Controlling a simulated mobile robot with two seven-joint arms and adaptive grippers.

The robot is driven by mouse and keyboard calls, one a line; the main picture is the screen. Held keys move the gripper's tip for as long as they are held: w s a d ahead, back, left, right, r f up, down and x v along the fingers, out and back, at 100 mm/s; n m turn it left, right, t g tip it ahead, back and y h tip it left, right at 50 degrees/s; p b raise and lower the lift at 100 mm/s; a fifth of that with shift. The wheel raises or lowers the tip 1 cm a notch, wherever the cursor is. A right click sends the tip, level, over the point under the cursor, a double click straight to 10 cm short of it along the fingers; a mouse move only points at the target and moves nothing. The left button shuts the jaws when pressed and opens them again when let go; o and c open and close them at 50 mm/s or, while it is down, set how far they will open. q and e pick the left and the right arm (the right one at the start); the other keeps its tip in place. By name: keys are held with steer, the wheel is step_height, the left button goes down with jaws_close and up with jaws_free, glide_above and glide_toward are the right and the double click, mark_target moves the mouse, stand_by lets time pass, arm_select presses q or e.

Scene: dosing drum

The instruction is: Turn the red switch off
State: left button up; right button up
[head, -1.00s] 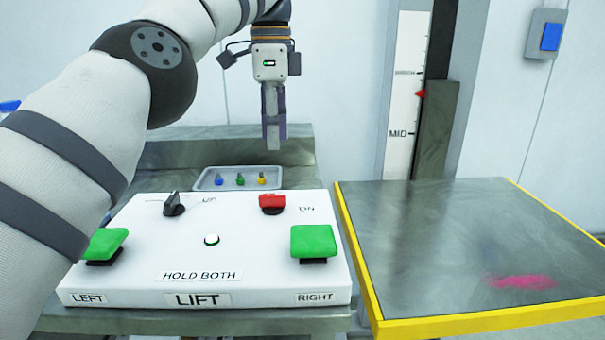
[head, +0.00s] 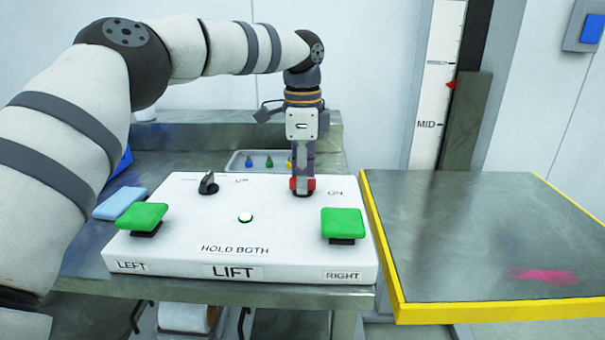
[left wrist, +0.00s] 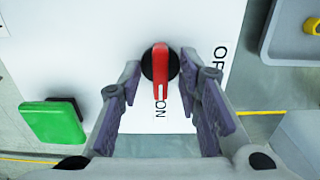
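The red switch (head: 311,184) sits on the white LIFT control box (head: 190,245), toward its back right. In the left wrist view the red switch (left wrist: 160,72) is a red bar handle on a round black base, its white mark pointing at the word ON; a partly cut-off label, seemingly OFF, is to its right. My left gripper (head: 303,176) points down over the switch and partly hides it. In the wrist view the left gripper's fingers (left wrist: 160,80) are apart, one on each side of the handle, with gaps visible. My right gripper is not in view.
The box also carries a black knob (head: 208,184), a white round button (head: 245,218) and two green buttons (head: 143,217) (head: 342,224). A grey tray (head: 235,162) with small coloured pieces lies behind. A yellow-edged platform (head: 460,230) stands at right.

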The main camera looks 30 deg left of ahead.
arm_select(q)
steer(key=shift+c, duration=0.6)
jaws_close()
steer(key=shift+r, duration=0.1)
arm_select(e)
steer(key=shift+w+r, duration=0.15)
arm_select(q)
steer(key=n, duration=0.1)
steer(key=n+p, duration=0.1)
steer(key=shift+r+n, duration=0.2)
steer(key=shift+n, duration=0.1)
steer(key=n+p, duration=0.1)
steer(key=n, duration=0.2)
steer(key=shift+f+n, duration=0.15)
steer(key=shift+n, duration=0.15)
steer(key=n, duration=1.1)
steer(key=shift+f+n, duration=0.1)
steer(key=shift+n, duration=0.2)
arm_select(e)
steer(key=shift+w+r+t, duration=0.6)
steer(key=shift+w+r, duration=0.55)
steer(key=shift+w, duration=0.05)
